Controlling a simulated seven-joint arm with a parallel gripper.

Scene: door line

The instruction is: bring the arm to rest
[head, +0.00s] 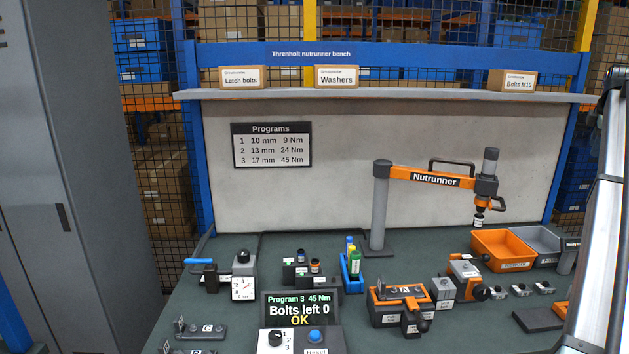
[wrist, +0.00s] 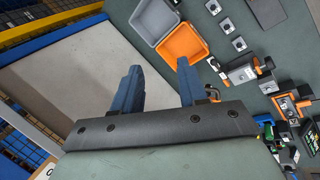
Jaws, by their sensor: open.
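My gripper (wrist: 158,80) shows in the wrist view, with two blue fingers standing apart and nothing between them. It is raised above the bench, and the fingers point toward the pale back panel (wrist: 80,85) and the orange bin (wrist: 184,56). No contact with any thing is visible. In the head view the gripper is out of sight. A white and dark link at the right edge of that view looks like part of my arm.
The green bench (head: 225,290) holds an orange nutrunner (head: 435,179) on a grey post, an orange bin (head: 502,250), a grey bin (head: 536,242), a clamp fixture (head: 400,303) and a display (head: 300,309) reading "Program 3 45 Nm, Bolts left 0, OK". A grey cabinet (head: 75,160) stands left.

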